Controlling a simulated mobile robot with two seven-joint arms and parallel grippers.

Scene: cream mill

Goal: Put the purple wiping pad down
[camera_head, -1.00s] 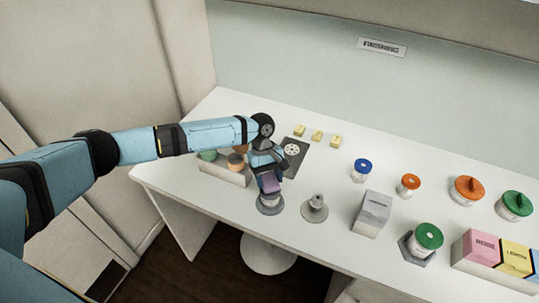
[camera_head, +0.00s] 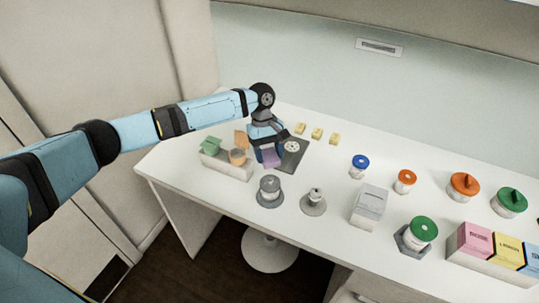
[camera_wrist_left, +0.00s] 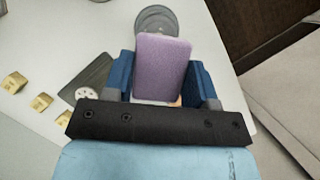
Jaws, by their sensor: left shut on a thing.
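The purple wiping pad (camera_head: 271,157) is held in my left gripper (camera_head: 267,150), above the table between the pad rack and the dark plate. In the left wrist view the purple pad (camera_wrist_left: 162,66) stands between the two blue fingers, which are shut on it. The pad rack (camera_head: 226,168) is a pale tray at the left of the table with a green pad (camera_head: 210,145) and an orange pad (camera_head: 241,138) in it. The pad's lower edge is partly hidden, so I cannot tell whether it touches anything. My right gripper is not in view.
A grey metal pot (camera_head: 270,188) on a round base stands in front of the gripper, with a small post on a disc (camera_head: 314,200) beside it. A dark plate (camera_head: 292,157) and several yellow blocks (camera_head: 317,134) lie behind. Lidded jars and a grey box (camera_head: 369,203) stand to the right.

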